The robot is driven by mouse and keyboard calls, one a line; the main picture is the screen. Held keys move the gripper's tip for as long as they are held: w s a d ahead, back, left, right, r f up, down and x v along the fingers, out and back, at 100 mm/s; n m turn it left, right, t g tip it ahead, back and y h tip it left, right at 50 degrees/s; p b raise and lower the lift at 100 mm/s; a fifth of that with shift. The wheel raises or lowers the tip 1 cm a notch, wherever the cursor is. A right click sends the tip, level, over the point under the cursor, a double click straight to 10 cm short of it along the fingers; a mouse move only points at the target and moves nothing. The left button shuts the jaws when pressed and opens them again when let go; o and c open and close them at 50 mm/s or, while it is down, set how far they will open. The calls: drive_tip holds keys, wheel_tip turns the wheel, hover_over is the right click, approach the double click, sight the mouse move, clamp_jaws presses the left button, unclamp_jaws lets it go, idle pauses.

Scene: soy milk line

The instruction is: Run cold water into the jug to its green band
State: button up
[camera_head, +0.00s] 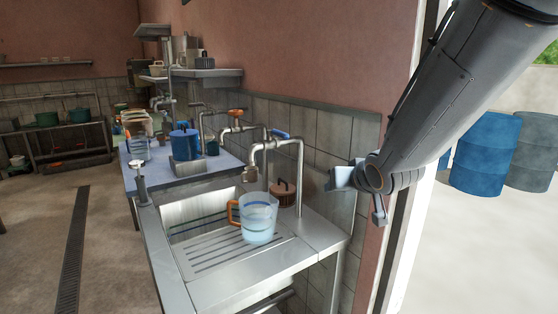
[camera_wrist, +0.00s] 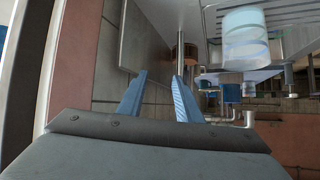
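A clear jug (camera_head: 258,226) with an orange handle stands upright on the ribbed drainboard. Dark bands ring its upper part; I cannot tell which is green or where any water level lies. A tap spout (camera_head: 250,175) hangs just above the jug's rim in the head view, with no stream visible. One tap lever is blue (camera_head: 280,134), another orange (camera_head: 236,112). My gripper (camera_head: 340,178) is in the air right of the sink, apart from jug and taps. In the wrist view my gripper (camera_wrist: 158,95) shows two separated blue fingers with nothing between; the jug (camera_wrist: 245,45) appears upper right.
A brown lidded pot (camera_head: 283,194) stands behind the jug by the tiled wall. A steel sink basin (camera_head: 190,213) lies left of it. A blue counter (camera_head: 150,179) further back holds a blue pot (camera_head: 183,143). Blue barrels (camera_head: 484,152) stand outside, right of the door frame (camera_head: 408,225).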

drive_tip(key=s+d+f+g+h, duration=0.1)
drive_tip(key=s+f+g, duration=0.4)
drive_tip(key=s, duration=0.8)
drive_tip(key=s+d+f+g, duration=0.2)
drive_tip(key=s+f+g, duration=0.3)
drive_tip(key=s, duration=0.8)
wheel_tip(320, 180, down, 4)
drive_tip(key=shift+d+r+m+g+h, duration=0.25)
drive_tip(key=shift+d+m+g+h, duration=0.15)
drive_tip(key=shift+s, duration=0.1)
